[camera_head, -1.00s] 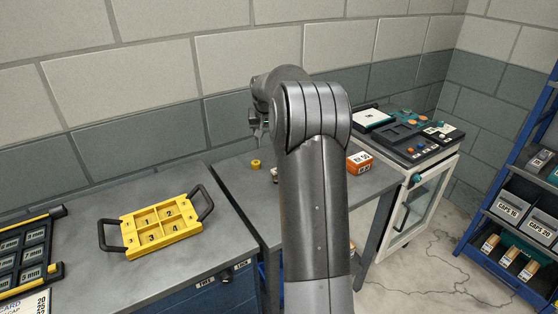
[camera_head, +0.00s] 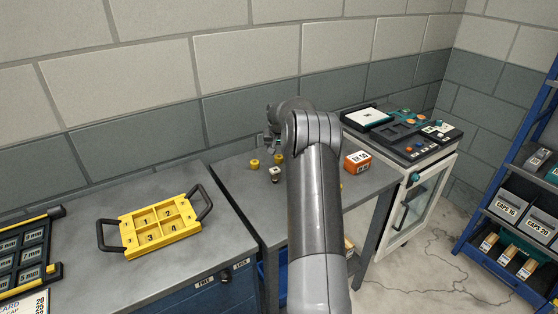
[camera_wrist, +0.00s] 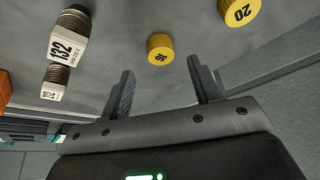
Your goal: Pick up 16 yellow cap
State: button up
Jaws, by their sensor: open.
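The yellow cap marked 16 (camera_wrist: 160,47) stands on the grey bench top in the wrist view, its number upside down. My gripper (camera_wrist: 160,74) is open and empty, with its fingertips just short of the cap and the cap roughly in line with the gap. In the head view two yellow caps stand at the back of the bench, one on the left (camera_head: 255,163) and one closer to my gripper (camera_head: 279,159); their numbers are too small to read there. My gripper is mostly hidden by my arm in that view.
A larger yellow cap marked 20 (camera_wrist: 240,10) stands right of the 16 cap. An orange box (camera_head: 357,162) and a yellow tray (camera_head: 160,228) are farther off.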

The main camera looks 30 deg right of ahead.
aim_at(279, 159)
jog(key=x, duration=0.4)
jog(key=shift+f, duration=0.25)
jog(key=shift+c, duration=0.4)
jog(key=c, duration=1)
jog(key=shift+o, duration=0.2)
jog(key=shift+r, duration=0.1)
